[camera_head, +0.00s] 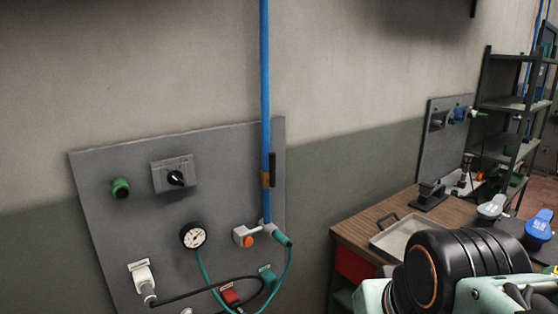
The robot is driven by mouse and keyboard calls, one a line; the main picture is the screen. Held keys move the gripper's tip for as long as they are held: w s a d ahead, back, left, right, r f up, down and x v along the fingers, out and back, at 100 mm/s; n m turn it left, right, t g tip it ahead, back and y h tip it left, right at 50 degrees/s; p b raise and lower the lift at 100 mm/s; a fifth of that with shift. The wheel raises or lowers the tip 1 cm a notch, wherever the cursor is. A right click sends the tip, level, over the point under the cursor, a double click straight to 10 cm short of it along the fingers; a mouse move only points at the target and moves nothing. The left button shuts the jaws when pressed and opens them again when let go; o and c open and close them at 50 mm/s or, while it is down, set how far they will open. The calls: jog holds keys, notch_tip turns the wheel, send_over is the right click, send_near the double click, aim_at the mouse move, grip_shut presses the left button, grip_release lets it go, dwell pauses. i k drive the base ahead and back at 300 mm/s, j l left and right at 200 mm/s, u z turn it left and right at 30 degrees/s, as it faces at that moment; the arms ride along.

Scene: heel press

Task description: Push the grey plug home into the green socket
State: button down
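A grey wall panel (220,155) carries the fittings. At its lower left, a pale grey-white plug-like connector (142,279) sits under a small label, with a dark cable leaving its lower end. A green-teal fitting (267,273) with a label is at the panel's lower right, beside a red fitting (231,295). A round green piece (121,188) stands out at the upper left. I cannot tell which green piece is the socket, or how deep the pale connector sits. My arm shows at the bottom right; my gripper is not in view.
A blue pipe (265,90) runs down to a valve with an orange knob (247,241). A gauge (193,236), a switch box (174,174) and looping hoses crowd the panel. A workbench (345,228) with a tray (393,236) and a dark shelf (510,103) stand right.

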aim_at(150, 299)
jog(key=u, duration=1.4)
